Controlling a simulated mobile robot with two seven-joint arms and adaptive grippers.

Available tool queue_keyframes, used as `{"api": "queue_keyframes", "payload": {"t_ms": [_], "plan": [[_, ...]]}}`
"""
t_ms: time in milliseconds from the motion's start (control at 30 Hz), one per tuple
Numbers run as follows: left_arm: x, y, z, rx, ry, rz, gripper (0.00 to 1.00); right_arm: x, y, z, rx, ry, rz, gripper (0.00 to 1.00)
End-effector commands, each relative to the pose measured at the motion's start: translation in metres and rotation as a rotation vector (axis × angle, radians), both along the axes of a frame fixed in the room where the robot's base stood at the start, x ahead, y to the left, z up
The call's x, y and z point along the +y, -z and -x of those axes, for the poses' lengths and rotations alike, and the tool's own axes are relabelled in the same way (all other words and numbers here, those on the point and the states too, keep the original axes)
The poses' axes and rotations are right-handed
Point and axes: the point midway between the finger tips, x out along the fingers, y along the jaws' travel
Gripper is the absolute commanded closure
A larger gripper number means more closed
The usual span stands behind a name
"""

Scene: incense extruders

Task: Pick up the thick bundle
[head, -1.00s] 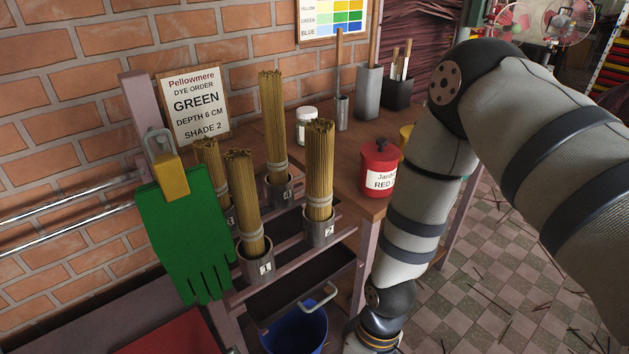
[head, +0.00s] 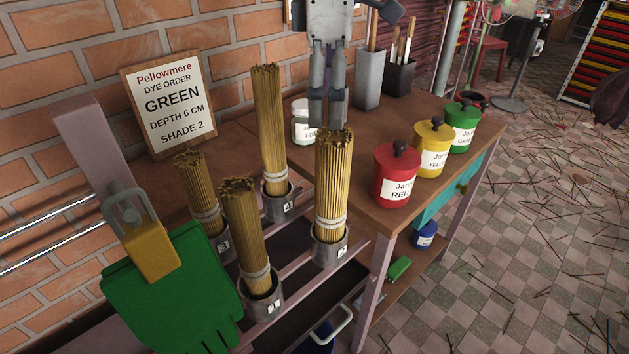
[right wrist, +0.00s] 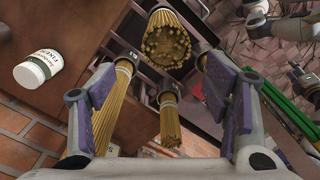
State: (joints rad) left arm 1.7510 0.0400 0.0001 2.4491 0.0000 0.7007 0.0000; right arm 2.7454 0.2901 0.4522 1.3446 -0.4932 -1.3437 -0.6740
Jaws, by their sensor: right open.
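Bundles of tan sticks stand upright in numbered metal cups on the rack. The bundle in cup 2 (head: 332,190) looks the widest in the head view. The others are the bundles in cup 1 (head: 243,235), cup 3 (head: 202,190) and cup 4 (head: 270,125). My right gripper (head: 327,122) points down, with its fingertips at the height of the cup 2 bundle's top, seemingly just behind it. In the right wrist view its fingers are open and empty. A wide bundle (right wrist: 166,42) shows end-on, ahead of the gap between them. My left gripper is out of view.
A white jar (head: 303,122) stands on the table behind the bundles. Red (head: 397,176), yellow (head: 432,148) and green (head: 464,128) lidded jars stand on the right. A green glove (head: 175,295) hangs at the front left. An order sign (head: 168,100) leans on the wall.

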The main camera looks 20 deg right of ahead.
Motion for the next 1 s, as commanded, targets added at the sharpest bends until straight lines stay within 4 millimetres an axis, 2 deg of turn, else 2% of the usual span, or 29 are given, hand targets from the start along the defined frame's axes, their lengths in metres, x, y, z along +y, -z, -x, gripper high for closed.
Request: {"api": "queue_keyframes", "payload": {"t_ms": [200,433,600,700,900,967,1000], "plan": [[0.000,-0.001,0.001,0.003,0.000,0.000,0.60,0.000,0.045,0.002,0.008,0.000,-0.001,0.30],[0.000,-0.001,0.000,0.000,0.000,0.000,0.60,-0.002,0.078,0.003,0.004,0.001,0.000,0.30],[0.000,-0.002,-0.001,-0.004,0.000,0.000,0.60,-0.006,0.110,0.006,0.004,0.001,-0.001,0.30],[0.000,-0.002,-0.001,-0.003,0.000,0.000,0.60,-0.006,0.120,0.006,0.002,0.000,0.000,0.30],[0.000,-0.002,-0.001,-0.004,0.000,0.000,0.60,-0.006,0.120,0.005,0.000,0.001,0.000,0.30],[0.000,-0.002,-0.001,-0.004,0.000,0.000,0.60,-0.006,0.120,0.005,0.000,0.001,0.000,0.41],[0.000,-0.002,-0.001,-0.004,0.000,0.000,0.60,-0.006,0.120,0.005,0.000,0.001,0.000,0.50]]}}
